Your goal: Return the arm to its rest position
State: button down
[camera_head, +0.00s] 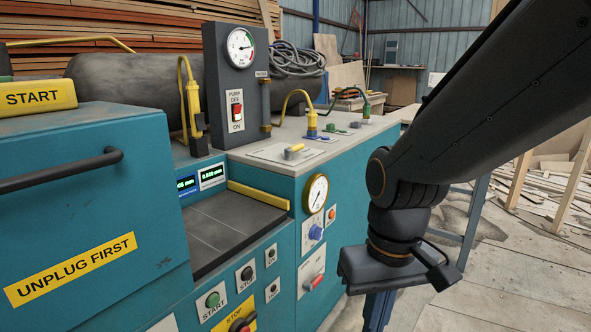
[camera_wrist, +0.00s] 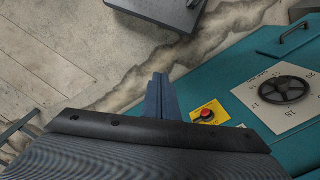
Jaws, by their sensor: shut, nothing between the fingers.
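My arm (camera_head: 480,110) comes in from the upper right in the head view and bends down at the wrist. My gripper (camera_head: 378,312) hangs from it to the right of the teal machine (camera_head: 335,245), pointing down, with its tips cut off by the lower picture edge. In the wrist view my gripper (camera_wrist: 158,82) shows as narrow blue-grey fingers pressed together. They are shut with nothing between them. They appear clear of the machine and over the floor.
The machine's front carries a dial gauge (camera_head: 315,193), a blue knob (camera_head: 315,232) and buttons. The wrist view shows a black handwheel (camera_wrist: 284,90), a red button (camera_wrist: 207,114) and a dark slab (camera_wrist: 160,8). Scrap wood (camera_head: 555,180) litters the floor at right.

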jog(key=d+r+m+p, duration=0.2)
jog(key=d+r+p, duration=0.5)
jog(key=p, duration=0.5)
jog(key=shift+s+r+p, duration=0.35)
jog(key=shift+s+r, duration=0.05)
jog(key=shift+r, duration=0.05)
